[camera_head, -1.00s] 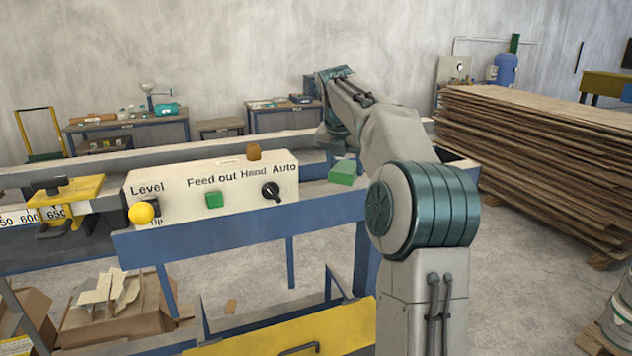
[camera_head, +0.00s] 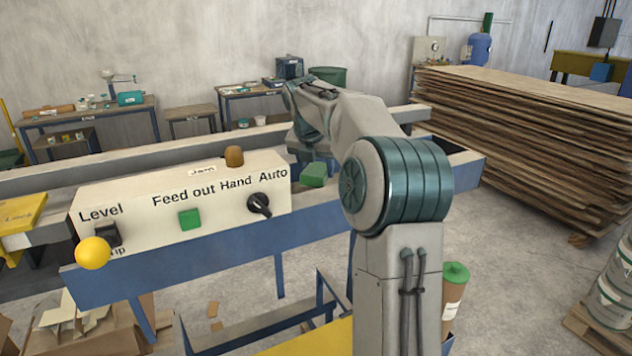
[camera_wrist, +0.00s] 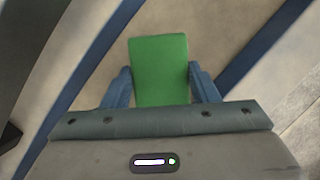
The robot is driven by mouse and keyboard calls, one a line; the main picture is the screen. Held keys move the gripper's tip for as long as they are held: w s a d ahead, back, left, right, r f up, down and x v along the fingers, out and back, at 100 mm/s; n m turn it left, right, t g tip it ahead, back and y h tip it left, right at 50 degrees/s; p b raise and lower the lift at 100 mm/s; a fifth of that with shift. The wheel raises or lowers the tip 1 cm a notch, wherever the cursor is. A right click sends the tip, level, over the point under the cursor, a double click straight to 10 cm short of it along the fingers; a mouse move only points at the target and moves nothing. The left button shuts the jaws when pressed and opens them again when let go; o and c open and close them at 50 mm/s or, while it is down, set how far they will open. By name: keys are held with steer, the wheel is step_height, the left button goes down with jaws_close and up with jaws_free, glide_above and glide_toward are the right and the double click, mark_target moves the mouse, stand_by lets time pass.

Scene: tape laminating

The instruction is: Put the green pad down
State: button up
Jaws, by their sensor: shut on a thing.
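The green pad (camera_head: 314,174) is a small green block. It hangs at the lower end of my arm, just right of the control panel. In the wrist view the green pad (camera_wrist: 158,68) sits between the two blue fingers of my gripper (camera_wrist: 161,88), which is shut on it. In the head view the fingers are mostly hidden behind the pad and the arm. The pad appears over the right part of the blue-sided machine bench (camera_head: 225,235). I cannot tell whether it touches the surface.
The cream control panel (camera_head: 180,195) has a yellow knob (camera_head: 93,253), a green button (camera_head: 189,219), a black switch (camera_head: 259,205) and a brown knob (camera_head: 234,157). A wood stack (camera_head: 520,150) stands at the right. A green-capped container (camera_head: 455,290) stands beside my arm.

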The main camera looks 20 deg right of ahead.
steer(key=shift+f, duration=1.9)
steer(key=o, duration=0.9)
steer(key=shift+f, duration=0.15)
steer(key=v, duration=1.2)
steer(key=shift+d, duration=0.1)
